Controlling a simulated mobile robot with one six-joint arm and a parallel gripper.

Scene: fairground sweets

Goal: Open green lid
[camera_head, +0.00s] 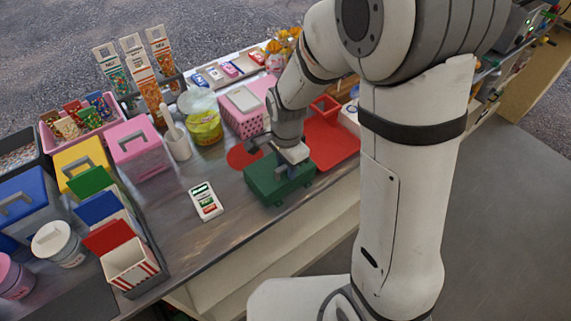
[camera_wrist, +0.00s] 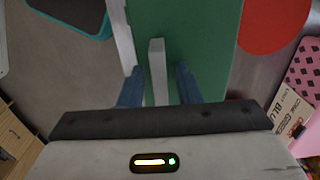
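A dark green box-like thing with a flat top (camera_head: 262,187) stands near the counter's front edge, under my gripper. In the wrist view its green top (camera_wrist: 190,30) fills the upper middle, and a pale grey upright handle (camera_wrist: 157,65) rises in front of it. My gripper (camera_wrist: 158,88) has its two blue fingers apart, one on each side of the handle, with narrow gaps showing. In the head view my gripper (camera_head: 291,171) is pointed down over the green thing and partly hides it.
A red round mat (camera_head: 243,156) lies just left of the green thing, and a red tray (camera_head: 333,142) lies behind it. A white packet (camera_head: 206,201) lies on the counter to the left. A pink basket (camera_head: 240,122) and yellow-green tub (camera_head: 205,128) stand behind.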

